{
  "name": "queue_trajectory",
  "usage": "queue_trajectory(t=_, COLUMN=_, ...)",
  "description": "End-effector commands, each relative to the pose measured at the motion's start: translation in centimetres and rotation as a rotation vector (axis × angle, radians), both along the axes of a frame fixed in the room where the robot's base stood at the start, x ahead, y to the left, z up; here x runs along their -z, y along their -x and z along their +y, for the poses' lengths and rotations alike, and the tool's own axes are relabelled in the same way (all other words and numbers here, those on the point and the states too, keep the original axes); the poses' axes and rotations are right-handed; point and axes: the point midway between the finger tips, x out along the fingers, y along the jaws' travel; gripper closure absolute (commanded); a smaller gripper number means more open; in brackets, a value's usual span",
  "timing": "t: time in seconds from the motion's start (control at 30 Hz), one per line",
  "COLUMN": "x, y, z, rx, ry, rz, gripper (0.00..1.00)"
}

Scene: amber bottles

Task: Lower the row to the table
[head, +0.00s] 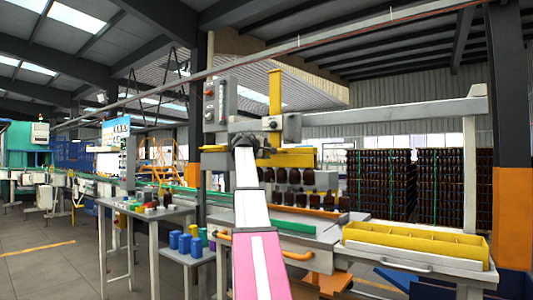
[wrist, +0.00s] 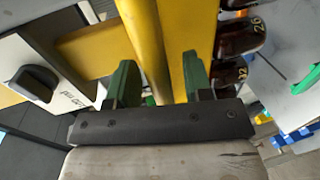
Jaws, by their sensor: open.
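A row of dark amber bottles (head: 294,176) hangs under a yellow lifting beam (head: 300,158) in the head view, above the table (head: 290,226). A few of these bottles also show at the upper right of the wrist view (wrist: 240,38). My gripper (wrist: 160,85) is open, with one green finger on each side of a yellow bar (wrist: 150,35). Whether either finger touches the bar I cannot tell. In the head view my arm reaches up to the left end of the beam, and its fingers are not clear there.
More bottles (head: 313,200) stand below the hanging row. A yellow divided crate (head: 415,247) is at the right. A black knob (wrist: 35,84) on a pale panel is left of the bar. Blue cups (head: 185,243) and a side table (head: 150,212) stand at the left.

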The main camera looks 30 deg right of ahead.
Motion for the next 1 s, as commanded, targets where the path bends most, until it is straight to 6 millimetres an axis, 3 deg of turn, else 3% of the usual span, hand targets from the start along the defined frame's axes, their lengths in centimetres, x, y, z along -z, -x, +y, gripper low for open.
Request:
queue_trajectory(t=0.23, x=0.0, y=0.0, z=0.0, rx=0.000, ry=0.000, rz=0.000, gripper=0.54)
queue_trajectory(t=0.37, x=0.0, y=0.0, z=0.0, rx=0.000, ry=0.000, rz=0.000, gripper=0.96)
queue_trajectory(t=0.4, x=0.0, y=0.0, z=0.0, rx=0.000, ry=0.000, rz=0.000, gripper=1.00)
queue_trajectory(t=0.57, x=0.1, y=0.0, z=0.0, rx=0.000, ry=0.000, rz=0.000, gripper=1.00)
queue_trajectory(t=0.73, x=1.7, y=0.1, z=0.1, rx=-0.001, ry=0.000, rz=0.001, gripper=1.00)
queue_trajectory(t=1.0, x=8.4, y=0.3, z=0.1, rx=0.000, ry=-0.002, rz=0.003, gripper=1.00)
